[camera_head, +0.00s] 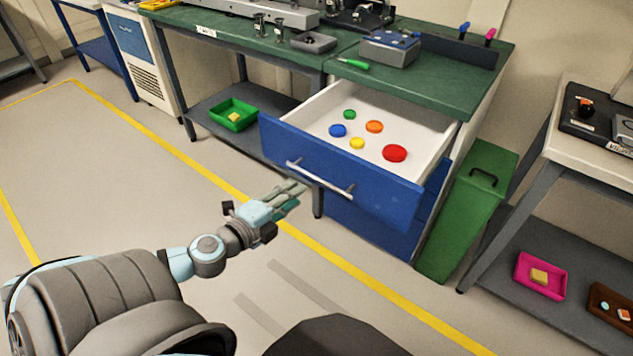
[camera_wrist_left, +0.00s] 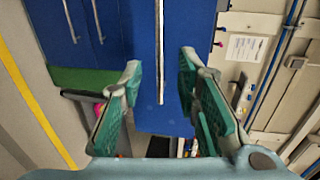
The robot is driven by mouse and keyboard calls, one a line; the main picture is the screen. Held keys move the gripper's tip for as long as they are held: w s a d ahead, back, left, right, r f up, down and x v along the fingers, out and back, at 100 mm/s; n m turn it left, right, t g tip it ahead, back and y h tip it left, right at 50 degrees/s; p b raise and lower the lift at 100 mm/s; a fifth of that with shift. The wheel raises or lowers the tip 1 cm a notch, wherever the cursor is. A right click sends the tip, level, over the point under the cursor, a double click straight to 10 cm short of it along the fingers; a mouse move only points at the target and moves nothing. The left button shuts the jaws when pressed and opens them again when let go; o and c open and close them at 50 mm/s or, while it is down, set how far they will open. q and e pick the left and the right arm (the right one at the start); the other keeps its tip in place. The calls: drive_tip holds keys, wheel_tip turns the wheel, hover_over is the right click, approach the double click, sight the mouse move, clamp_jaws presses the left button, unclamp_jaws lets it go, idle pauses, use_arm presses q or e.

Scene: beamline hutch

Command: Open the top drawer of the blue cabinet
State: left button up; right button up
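The blue cabinet (camera_head: 362,228) stands under the green-topped bench, and its top drawer (camera_head: 385,188) is pulled well out. The white inside shows several round coloured pieces, including a red one (camera_head: 395,153) and a blue one (camera_head: 338,131). A silver bar handle (camera_head: 320,180) runs across the drawer front. My left gripper (camera_head: 303,188) is just in front of the drawer, close to the handle. In the left wrist view, its fingers (camera_wrist_left: 160,64) are spread wide, with the handle (camera_wrist_left: 160,40) showing between them. Neither finger visibly touches the handle. My right gripper is out of view.
A green box with a black handle (camera_head: 458,215) stands right of the cabinet. A green tray (camera_head: 233,115) sits on the lower shelf at left. A side table (camera_head: 555,150) stands at right. The floor in front of the drawer is clear, crossed by yellow lines.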

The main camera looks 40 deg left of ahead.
sight(316, 180)
use_arm(q)
drive_tip(key=w+b, duration=0.1)
drive_tip(key=w, duration=0.2)
drive_tip(key=w+f+b, duration=0.1)
drive_tip(key=w+b, duration=0.1)
drive_tip(key=w, duration=0.1)
drive_tip(key=w+f+b, duration=0.1)
drive_tip(key=w+b, duration=0.1)
drive_tip(key=w, duration=0.2)
drive_tip(key=shift+a, duration=0.1)
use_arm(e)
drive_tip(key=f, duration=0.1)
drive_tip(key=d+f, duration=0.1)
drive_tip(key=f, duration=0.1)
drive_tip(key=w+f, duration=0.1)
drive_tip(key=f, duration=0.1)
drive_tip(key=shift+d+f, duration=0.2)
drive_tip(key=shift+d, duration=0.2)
use_arm(q)
drive_tip(key=shift+c, duration=0.4)
drive_tip(key=shift+s, duration=0.1)
clamp_jaws()
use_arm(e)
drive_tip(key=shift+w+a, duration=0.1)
